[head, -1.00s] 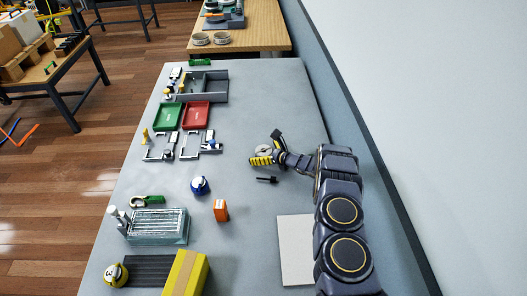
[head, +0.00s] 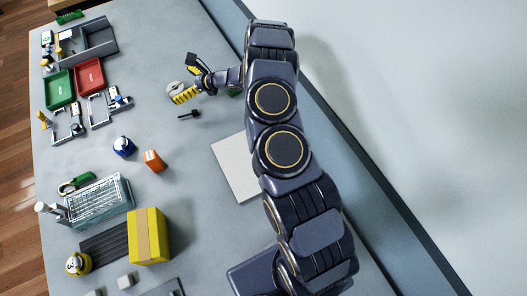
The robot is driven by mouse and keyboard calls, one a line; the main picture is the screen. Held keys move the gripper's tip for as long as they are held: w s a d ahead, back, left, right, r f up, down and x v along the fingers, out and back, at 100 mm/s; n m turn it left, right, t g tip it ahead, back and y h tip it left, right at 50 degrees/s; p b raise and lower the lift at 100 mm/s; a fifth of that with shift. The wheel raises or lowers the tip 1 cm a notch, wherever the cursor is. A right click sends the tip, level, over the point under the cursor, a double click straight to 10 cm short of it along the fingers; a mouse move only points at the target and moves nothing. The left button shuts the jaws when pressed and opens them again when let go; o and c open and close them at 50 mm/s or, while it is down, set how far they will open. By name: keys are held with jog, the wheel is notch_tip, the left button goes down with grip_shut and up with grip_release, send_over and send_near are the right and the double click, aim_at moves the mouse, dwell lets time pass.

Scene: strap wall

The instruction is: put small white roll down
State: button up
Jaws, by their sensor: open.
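The small white roll (head: 174,87) appears to lie flat on the grey table (head: 185,165), partly hidden by the yellow-and-black finger of my gripper. My gripper (head: 186,80) is open, low over the table, with its fingers spread beside the roll. One finger lies across the roll's near side and the other stands up beyond it. I cannot tell whether a finger touches the roll.
A small black tool (head: 189,114) lies just below my gripper. A white board (head: 235,168) lies beside my arm. Red (head: 89,76) and green (head: 59,89) trays, an orange box (head: 153,161) and a yellow box (head: 149,236) stand left. The table's middle is mostly clear.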

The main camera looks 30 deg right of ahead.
jog(key=s+a+r+n+g+y, duration=0.25)
jog(key=a+r+n, duration=0.2)
jog(key=r, duration=0.25)
jog(key=s+a+r+n+g+y, duration=0.1)
jog(key=s+a+r+n+g, duration=0.1)
jog(key=s+a+r+n, duration=0.25)
jog(key=s+a+r+n+g+h, duration=0.1)
jog(key=s+a+r+n+g, duration=0.15)
jog(key=s+r, duration=0.25)
jog(key=s+a+r+n+g, duration=0.2)
jog(key=s+r+n, duration=0.1)
jog(key=s+r, duration=0.25)
jog(key=s+d+r+n+g+h, duration=0.1)
jog(key=s+d+n+h, duration=0.4)
jog(key=s, duration=0.9)
jog(key=s+d+r+n+g+h, duration=0.1)
jog(key=s+d+n+h, duration=0.5)
jog(key=s+d, duration=0.6)
jog(key=shift+s+d+r+h, duration=0.2)
jog(key=shift+s+r+h, duration=0.05)
jog(key=shift+s+h, duration=0.6)
